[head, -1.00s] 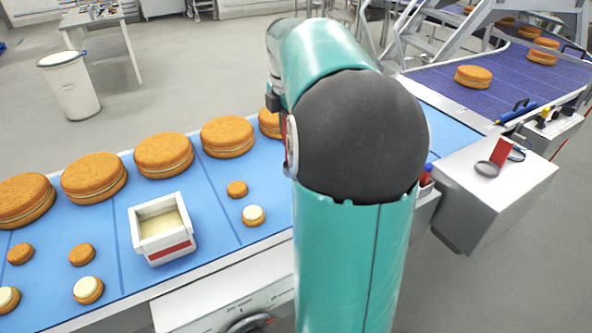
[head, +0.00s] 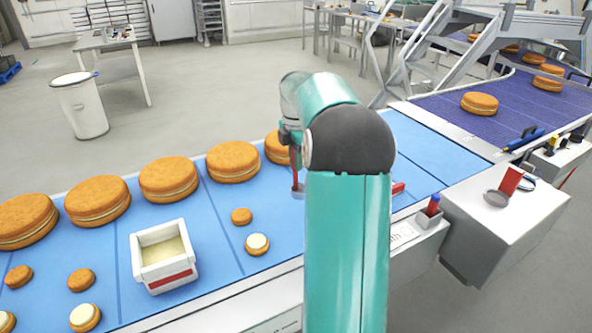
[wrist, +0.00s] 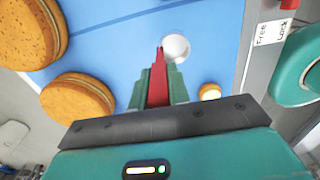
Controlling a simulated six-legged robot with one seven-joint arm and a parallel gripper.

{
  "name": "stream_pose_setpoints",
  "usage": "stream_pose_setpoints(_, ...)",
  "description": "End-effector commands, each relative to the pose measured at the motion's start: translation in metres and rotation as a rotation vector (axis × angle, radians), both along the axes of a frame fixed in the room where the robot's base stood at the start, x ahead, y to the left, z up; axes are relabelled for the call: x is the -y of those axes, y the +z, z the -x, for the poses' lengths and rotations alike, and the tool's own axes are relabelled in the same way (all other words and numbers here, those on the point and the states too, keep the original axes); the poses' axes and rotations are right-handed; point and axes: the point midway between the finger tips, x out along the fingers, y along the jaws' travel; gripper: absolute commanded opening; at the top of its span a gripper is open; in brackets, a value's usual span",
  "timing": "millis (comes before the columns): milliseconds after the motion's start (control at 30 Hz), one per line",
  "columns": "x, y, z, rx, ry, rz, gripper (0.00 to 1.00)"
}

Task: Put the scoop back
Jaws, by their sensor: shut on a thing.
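The scoop has a red handle (wrist: 158,66) and a pale round bowl (wrist: 175,47). My gripper (wrist: 157,90) is shut on the red handle in the wrist view, with the bowl beyond the fingertips over the blue belt. In the head view a bit of the red handle (head: 296,180) shows just left of my arm; my arm hides most of the gripper. I cannot tell whether the bowl touches the belt. A white tub (head: 139,257) with a red stripe and cream-coloured filling stands on the belt to the left.
Large filled rounds (head: 169,178) line the belt's far side; small rounds (head: 241,216) lie nearer. A small holder (head: 430,218) with a red and blue item sits at the belt's front edge. A grey box (head: 505,225) stands right. The belt right of my arm looks mostly clear.

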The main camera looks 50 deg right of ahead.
Motion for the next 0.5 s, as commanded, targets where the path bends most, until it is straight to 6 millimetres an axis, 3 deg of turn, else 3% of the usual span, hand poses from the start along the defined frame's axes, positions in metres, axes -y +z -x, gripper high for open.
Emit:
stream_pose_setpoints(267,0.015,-0.023,-0.014,0.0,0.0,0.001,0.0)
stream_pose_setpoints(500,0.014,-0.049,-0.013,0.001,-0.002,0.001,0.0)
